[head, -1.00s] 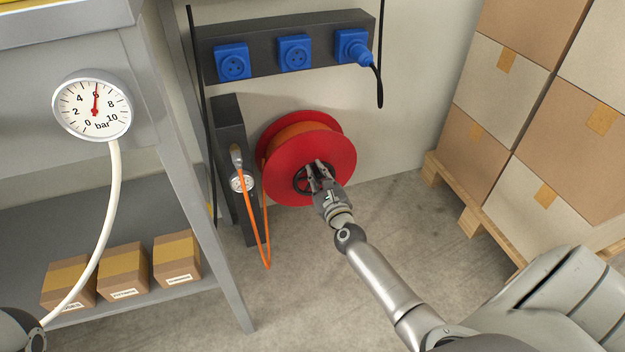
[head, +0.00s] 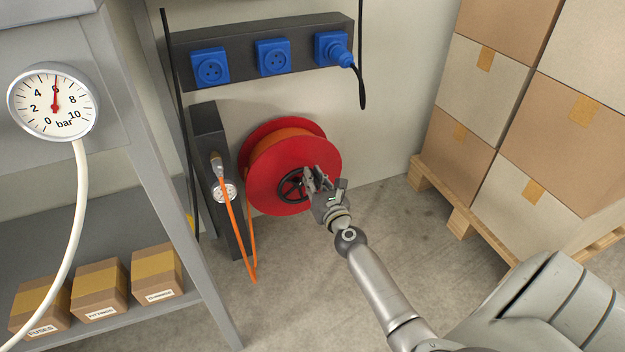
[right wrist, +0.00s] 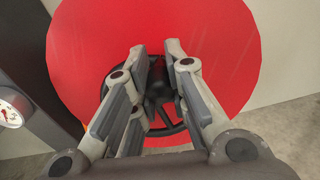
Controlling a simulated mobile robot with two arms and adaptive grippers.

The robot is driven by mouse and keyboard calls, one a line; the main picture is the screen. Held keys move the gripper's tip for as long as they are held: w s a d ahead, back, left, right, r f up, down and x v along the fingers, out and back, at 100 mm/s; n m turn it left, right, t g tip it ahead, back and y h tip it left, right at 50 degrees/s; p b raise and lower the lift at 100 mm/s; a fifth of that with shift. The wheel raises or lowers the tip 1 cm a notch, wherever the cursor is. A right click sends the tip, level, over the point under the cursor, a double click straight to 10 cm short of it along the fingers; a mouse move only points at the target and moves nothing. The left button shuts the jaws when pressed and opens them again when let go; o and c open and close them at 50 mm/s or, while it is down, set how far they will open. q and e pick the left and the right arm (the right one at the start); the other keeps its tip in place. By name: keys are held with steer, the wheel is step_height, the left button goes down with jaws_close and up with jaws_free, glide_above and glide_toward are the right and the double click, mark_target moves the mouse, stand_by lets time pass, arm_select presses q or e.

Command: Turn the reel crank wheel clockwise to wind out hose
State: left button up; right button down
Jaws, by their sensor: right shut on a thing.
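The red hose reel (head: 265,180) stands by the wall, with orange hose (head: 284,141) wound behind its front flange. The dark spoked crank wheel (head: 289,189) is at the centre of the flange. My right gripper (head: 311,177) is at the right side of this wheel and shut on it. In the right wrist view my gripper's fingers (right wrist: 163,65) reach to the crank wheel (right wrist: 166,132). They cover part of the wheel, so the exact grip spot is hidden. My left gripper is out of view.
An orange hose loop (head: 242,235) hangs from a dark post (head: 207,130) left of the reel. A socket strip (head: 245,57) is above. A shelf with small boxes (head: 99,290) and a pressure gauge (head: 53,102) are at left. Stacked cartons (head: 540,130) stand on a pallet (head: 440,195) at right.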

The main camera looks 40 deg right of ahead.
steer(key=shift+a+f, duration=0.15)
steer(key=shift+a, duration=0.05)
steer(key=c, duration=1.5)
jaws_free()
steer(key=shift+o, duration=0.6)
steer(key=v, duration=1.2)
